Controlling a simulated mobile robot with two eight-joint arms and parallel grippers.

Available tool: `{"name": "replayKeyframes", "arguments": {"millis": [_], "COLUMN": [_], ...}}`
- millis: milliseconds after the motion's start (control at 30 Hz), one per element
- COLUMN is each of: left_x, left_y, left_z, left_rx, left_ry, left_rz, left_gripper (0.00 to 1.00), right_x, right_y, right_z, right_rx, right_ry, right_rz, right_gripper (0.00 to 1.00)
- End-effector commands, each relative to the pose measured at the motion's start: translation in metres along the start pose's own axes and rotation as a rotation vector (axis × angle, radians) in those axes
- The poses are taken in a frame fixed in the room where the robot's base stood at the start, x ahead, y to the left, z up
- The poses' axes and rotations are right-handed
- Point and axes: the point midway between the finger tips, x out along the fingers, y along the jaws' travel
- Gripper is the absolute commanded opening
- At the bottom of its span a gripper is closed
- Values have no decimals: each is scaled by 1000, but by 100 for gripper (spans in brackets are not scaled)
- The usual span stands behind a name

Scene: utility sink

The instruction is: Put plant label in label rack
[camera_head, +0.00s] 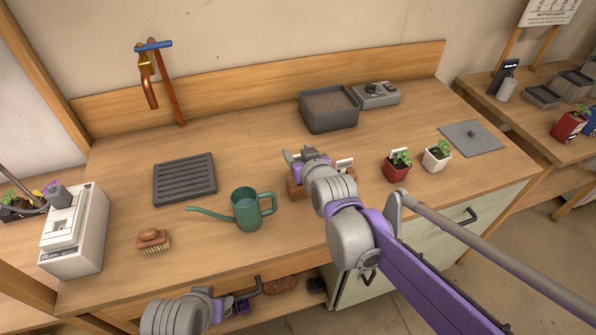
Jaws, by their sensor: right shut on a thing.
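My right gripper (302,155) is over the middle of the bench, shut on the plant label, which is mostly hidden by the gripper and wrist. The label rack (297,191) is a low reddish-brown block just below the gripper in the picture, partly covered by my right arm. A white label (345,164) stands at its right part. I cannot tell whether the held label touches the rack. My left gripper (243,303) is low at the front edge of the bench; its fingers are too unclear to tell open from shut.
A green watering can (247,210) stands left of the rack. Two potted seedlings, one in a red pot (397,171) and one in a white pot (437,158), stand to the right. A soil tray (329,110) is behind. A slatted mat (185,180) and brush (153,240) lie left.

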Motion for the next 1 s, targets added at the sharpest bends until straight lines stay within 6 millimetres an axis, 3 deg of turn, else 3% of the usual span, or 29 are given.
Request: {"name": "replayKeyframes", "arguments": {"millis": [467, 800, 833, 1000], "left_x": [9, 11, 11, 10], "left_y": [0, 0, 0, 0], "left_z": [5, 6, 6, 6], "left_rx": [0, 0, 0, 0], "left_ry": [-3, -4, -4, -4], "left_rz": [0, 0, 0, 0], "left_gripper": [50, 50, 50, 50], "right_x": [21, 22, 22, 22], "right_y": [0, 0, 0, 0], "right_z": [50, 53, 53, 52], "right_rx": [0, 0, 0, 0], "right_ry": [0, 0, 0, 0], "right_rz": [1, 0, 0, 0], "right_gripper": [7, 7, 60, 88]}}
